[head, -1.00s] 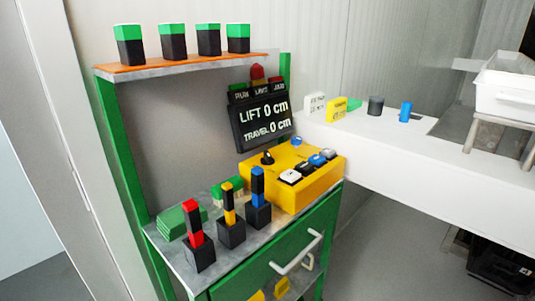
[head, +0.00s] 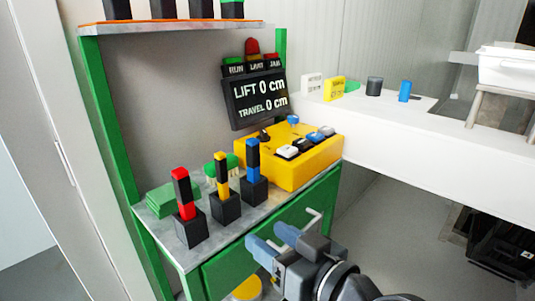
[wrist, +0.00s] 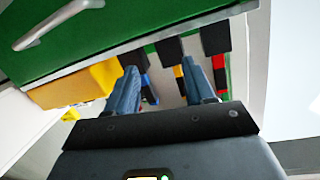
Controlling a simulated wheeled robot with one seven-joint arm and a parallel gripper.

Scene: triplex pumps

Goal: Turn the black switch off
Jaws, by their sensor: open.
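A yellow control box (head: 300,170) sits at the right end of the green bench's grey top. A small black rotary switch (head: 264,135) stands at its back left corner; its exact setting is too small to read. The box also carries a blue button (head: 293,119) and a row of white, black and blue buttons at the front. My gripper (head: 273,241) is open and empty, in front of the bench drawer and below the box. In the wrist view my gripper (wrist: 160,68) points toward the bench, with the yellow box (wrist: 75,88) at left; the switch is hidden there.
Red, yellow and blue levers (head: 183,195) on black blocks stand on the bench, left of the box. A display (head: 258,98) reading lift 0 cm and travel 0 cm is behind it. The drawer handle (head: 297,229) sticks out near my gripper. A white counter (head: 430,135) extends right.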

